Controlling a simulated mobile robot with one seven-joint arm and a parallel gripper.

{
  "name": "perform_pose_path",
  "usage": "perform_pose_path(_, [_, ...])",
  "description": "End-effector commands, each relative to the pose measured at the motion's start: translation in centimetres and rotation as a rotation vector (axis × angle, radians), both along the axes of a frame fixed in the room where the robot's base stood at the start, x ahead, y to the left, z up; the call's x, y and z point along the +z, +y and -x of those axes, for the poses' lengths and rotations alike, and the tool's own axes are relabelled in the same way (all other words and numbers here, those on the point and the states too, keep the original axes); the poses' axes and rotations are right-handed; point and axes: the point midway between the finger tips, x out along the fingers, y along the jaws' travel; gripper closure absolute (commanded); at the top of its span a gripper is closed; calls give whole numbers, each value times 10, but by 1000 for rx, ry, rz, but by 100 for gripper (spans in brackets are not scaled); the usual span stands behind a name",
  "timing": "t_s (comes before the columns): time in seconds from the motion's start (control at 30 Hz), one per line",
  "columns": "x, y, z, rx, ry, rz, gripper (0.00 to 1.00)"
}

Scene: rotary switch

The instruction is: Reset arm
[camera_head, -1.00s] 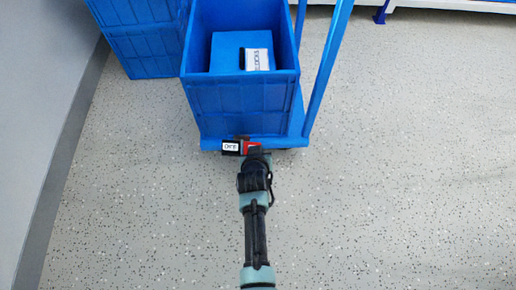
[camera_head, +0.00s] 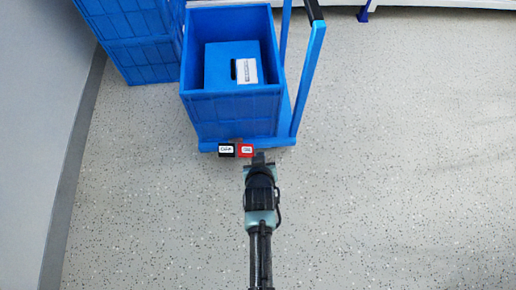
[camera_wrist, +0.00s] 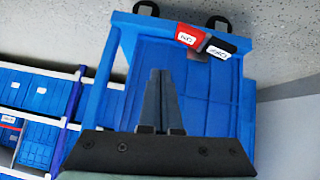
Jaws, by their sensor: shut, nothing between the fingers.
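A rotary switch shows as a red block (camera_head: 245,150) and a black block (camera_head: 227,150), both with white labels, at the front edge of the blue cart in the head view. In the wrist view the red part (camera_wrist: 190,35) and black part (camera_wrist: 218,48) sit near the top, at the cart's edge. My gripper (camera_head: 259,156) is just right of and nearer than the red block in the head view. In the wrist view my gripper (camera_wrist: 160,75) has its fingers together and empty, pointing at the blue bin's side, apart from the switch.
A blue bin (camera_head: 232,106) stands on the blue cart (camera_head: 202,136), with a blue box (camera_head: 215,62) inside. The cart's handle (camera_head: 308,80) rises at the right. Stacked blue crates (camera_head: 137,50) stand at the left by the wall (camera_head: 45,90). The speckled floor (camera_head: 400,180) is clear.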

Motion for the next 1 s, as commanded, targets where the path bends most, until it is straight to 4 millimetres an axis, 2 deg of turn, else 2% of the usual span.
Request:
perform_pose_path(0.67, [2,0,2,-1,-1,-1,100])
perform_pose_path(0.73, [11,-1,-4,0,-17,0,100])
perform_pose_path(0.77, [18,-1,-9,0,-29,0,100])
perform_pose_path(0.87, [58,-1,-33,1,-102,1,100])
perform_pose_path(0.97, [122,-1,-66,1,-213,0,100])
perform_pose_path(1.0, [151,0,-78,3,-263,0,100])
